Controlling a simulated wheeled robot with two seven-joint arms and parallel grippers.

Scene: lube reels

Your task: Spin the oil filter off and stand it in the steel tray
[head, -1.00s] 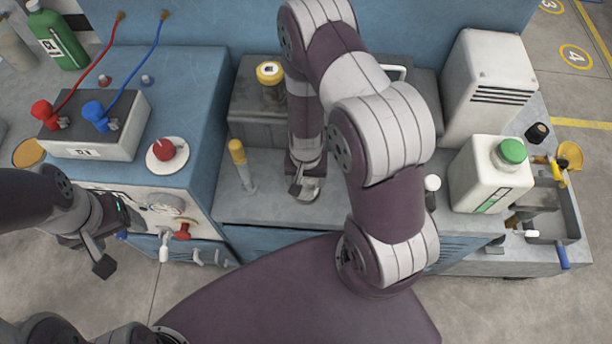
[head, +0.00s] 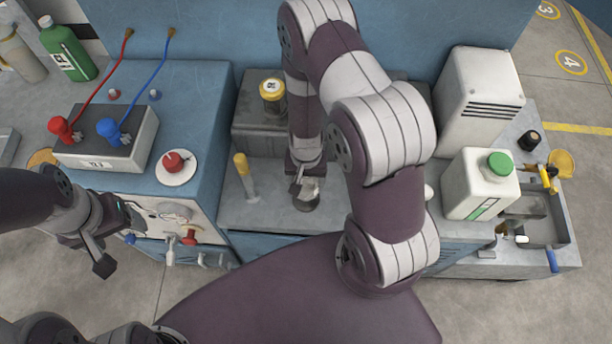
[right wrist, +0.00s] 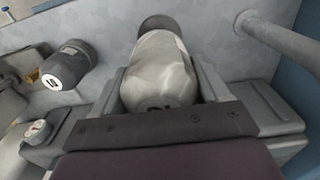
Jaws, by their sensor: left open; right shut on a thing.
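My right gripper (head: 306,186) is down over the grey bench behind my arm. It is shut on the pale grey oil filter (right wrist: 160,68), which fills the space between its fingers in the right wrist view. A dark round piece (head: 306,204) shows at the filter's far end; I cannot tell whether the two touch. The steel tray (head: 566,236) is at the far right of the bench, well apart from the filter, with tools around it. My left gripper (head: 110,244) is open and empty in front of the gauge panel at the left.
A white jug with a green cap (head: 482,184) stands just left of the tray. A yellow-topped post (head: 244,176) rises left of my right gripper. A yellow-lidded jar (head: 272,92) stands on a grey block behind. A black labelled cylinder (right wrist: 68,64) is beside the filter.

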